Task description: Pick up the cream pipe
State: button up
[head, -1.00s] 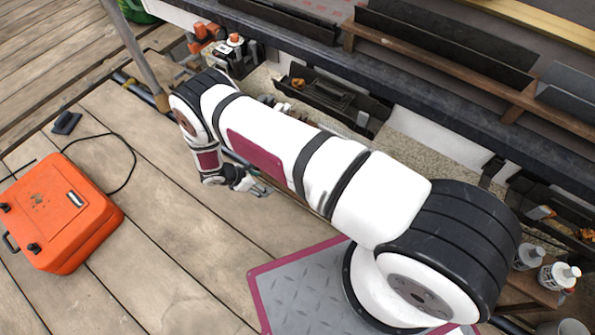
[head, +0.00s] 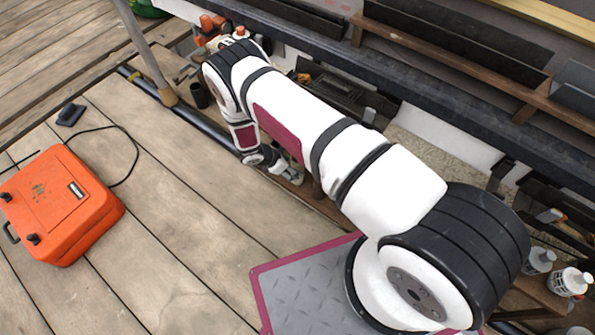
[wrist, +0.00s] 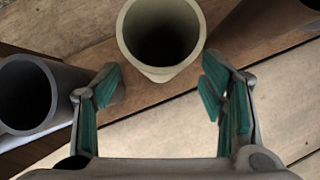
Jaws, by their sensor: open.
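The cream pipe (wrist: 157,73) shows its open round end at the top middle of the wrist view, with a dark hollow inside. My gripper (wrist: 162,96) is open, its green-padded fingers spread on the left and right just below the pipe's near rim. Nothing is between the fingers. In the head view my gripper (head: 291,175) is low by the deck edge, beyond my arm. I cannot make out the cream pipe in the head view.
A dark grey pipe (wrist: 45,68) has its open end close to the left finger. Brown wooden boards (wrist: 140,98) lie below. In the head view, an orange case (head: 62,205) stands on the deck at left. Open planks (head: 180,215) lie between it and my arm.

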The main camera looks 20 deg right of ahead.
jog(key=d+f, duration=0.1)
jog(key=d+b, duration=0.1)
jog(key=f, duration=0.1)
jog(key=shift+w+d+f, duration=0.25)
jog(key=shift+d+f, duration=0.05)
jog(key=shift+d, duration=0.1)
jog(key=c, duration=1.3)
jog(key=shift+r, duration=0.1)
